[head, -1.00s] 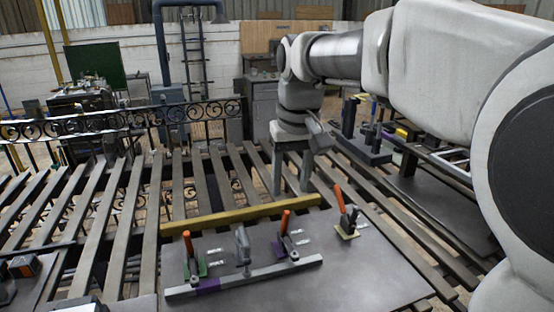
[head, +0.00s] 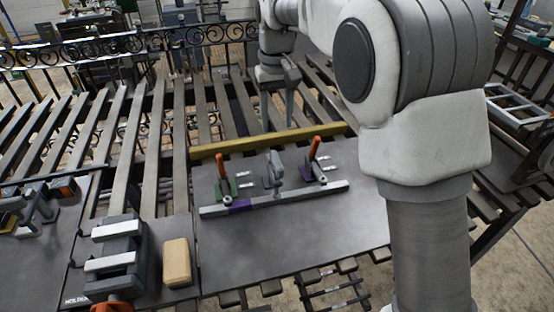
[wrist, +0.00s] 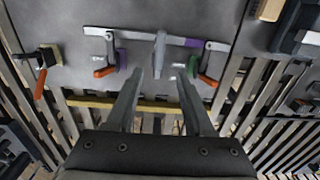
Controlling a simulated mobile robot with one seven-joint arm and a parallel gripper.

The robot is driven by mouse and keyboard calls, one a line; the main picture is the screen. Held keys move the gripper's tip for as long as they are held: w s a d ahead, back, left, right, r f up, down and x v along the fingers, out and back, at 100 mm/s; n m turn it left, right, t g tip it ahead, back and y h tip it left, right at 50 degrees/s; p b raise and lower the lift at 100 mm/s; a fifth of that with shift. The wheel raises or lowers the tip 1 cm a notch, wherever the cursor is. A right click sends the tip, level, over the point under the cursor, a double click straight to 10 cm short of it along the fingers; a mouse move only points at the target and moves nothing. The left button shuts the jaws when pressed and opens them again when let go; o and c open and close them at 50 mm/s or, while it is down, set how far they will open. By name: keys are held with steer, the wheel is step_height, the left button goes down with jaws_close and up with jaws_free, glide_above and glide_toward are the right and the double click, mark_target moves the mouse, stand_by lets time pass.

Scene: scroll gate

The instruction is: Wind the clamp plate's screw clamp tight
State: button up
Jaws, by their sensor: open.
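The clamp plate (head: 300,229) is a flat grey plate on the slatted table. A grey screw clamp (head: 275,168) stands near its middle, behind a long grey bar (head: 295,196) with a purple band. In the wrist view the screw clamp (wrist: 159,52) reaches to the bar, just ahead of my fingertips. Whether its screw touches the bar I cannot tell. My gripper (head: 277,119) points down beyond the plate's back edge, apart from the clamp. In the wrist view my gripper (wrist: 159,77) is open, with nothing between its fingers.
Orange-handled clamps on a green base (head: 222,178) and a purple base (head: 313,158) flank the screw clamp. A third (wrist: 42,70) shows in the wrist view. A yellow beam (head: 265,140) runs behind. A tan block (head: 177,262) and holder (head: 112,262) stand front left.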

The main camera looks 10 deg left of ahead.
mark_target(277, 159)
step_height(277, 159, down, 12)
steer(key=shift+f+b, duration=0.25)
steer(key=shift+b, duration=0.05)
jaws_close()
stand_by(0.4)
